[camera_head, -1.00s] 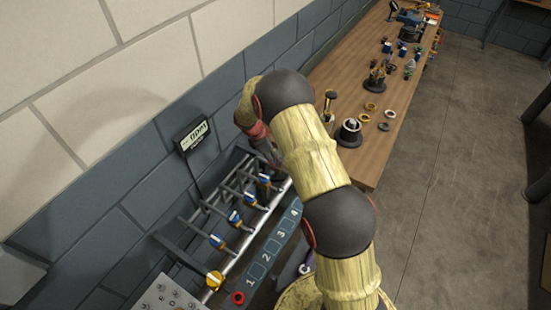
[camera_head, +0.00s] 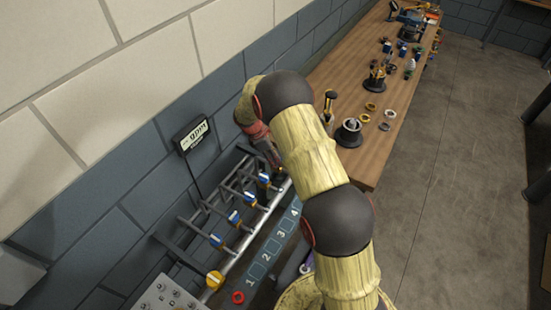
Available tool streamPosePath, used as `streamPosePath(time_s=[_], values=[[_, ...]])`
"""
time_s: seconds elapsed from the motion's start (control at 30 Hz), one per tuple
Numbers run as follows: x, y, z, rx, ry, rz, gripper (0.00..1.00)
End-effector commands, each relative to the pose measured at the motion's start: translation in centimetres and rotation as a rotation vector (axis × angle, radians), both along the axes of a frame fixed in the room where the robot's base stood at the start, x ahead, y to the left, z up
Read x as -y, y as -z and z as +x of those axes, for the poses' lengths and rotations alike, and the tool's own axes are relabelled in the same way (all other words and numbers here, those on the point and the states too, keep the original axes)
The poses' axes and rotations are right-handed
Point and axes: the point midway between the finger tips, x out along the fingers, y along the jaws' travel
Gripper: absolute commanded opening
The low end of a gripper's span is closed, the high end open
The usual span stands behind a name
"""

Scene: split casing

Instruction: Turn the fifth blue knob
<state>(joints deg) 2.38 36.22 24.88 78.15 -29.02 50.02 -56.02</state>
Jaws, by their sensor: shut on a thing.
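A row of blue knobs runs along the pipe rack by the wall. The visible ones are the nearest (camera_head: 216,240), the second (camera_head: 234,217), the third (camera_head: 249,198) and the fourth (camera_head: 264,180), beside a panel (camera_head: 258,271) numbered 1 to 4. My gripper (camera_head: 277,166) is at the far end of this row, past the fourth knob, pointing down. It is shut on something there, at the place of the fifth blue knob. That knob and the fingertips are mostly hidden by the gripper and arm.
A yellow knob (camera_head: 215,280) and a red ring (camera_head: 238,297) are at the near end. A small display (camera_head: 193,136) is on the wall. A wooden bench (camera_head: 372,165) with tools and a dark round-based part (camera_head: 349,132) stands behind my arm.

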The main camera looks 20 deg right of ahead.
Motion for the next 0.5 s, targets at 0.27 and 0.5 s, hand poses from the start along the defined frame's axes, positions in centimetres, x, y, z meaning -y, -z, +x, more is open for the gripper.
streamPosePath(time_s=[0.27, 0.5], values=[[0.11, 0.03, 0.25, 0.002, 0.206, -0.001, 0.05], [0.23, 0.10, 0.34, 0.000, 0.436, 0.000, 0.05]])
